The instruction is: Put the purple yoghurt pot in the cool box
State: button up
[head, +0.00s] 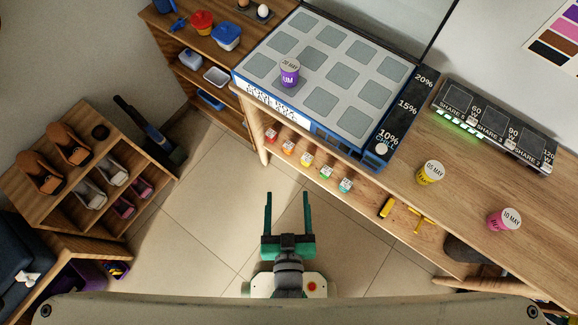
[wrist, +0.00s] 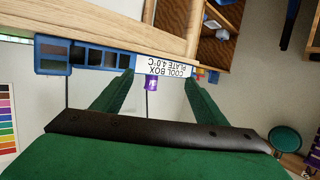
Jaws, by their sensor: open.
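The purple yoghurt pot (head: 289,73), with a white lid reading "20 MAY", stands upright on a pale plate with grey squares (head: 372,64) on the wooden counter. In the wrist view the pot (wrist: 151,84) is small, between the fingers. A label there reads "COOL BOX PLATE 4.0°C" (wrist: 166,66); it is on the plate's front edge, so the plate appears to belong to the cool box. My gripper (head: 288,196) is open and empty over the floor, short of the counter. Its green fingers show in the wrist view (wrist: 158,82).
A yellow pot (head: 430,173) and a pink pot (head: 504,219) stand on the counter at right. Small coloured blocks (head: 306,159) line the shelf below. A wooden rack (head: 75,175) stands at left. The floor (head: 210,200) around my gripper is clear.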

jog(key=v, duration=0.9)
jog(key=shift+r+t, duration=0.3)
jog(key=shift+w+d, duration=0.15)
jog(key=shift+w, duration=0.1)
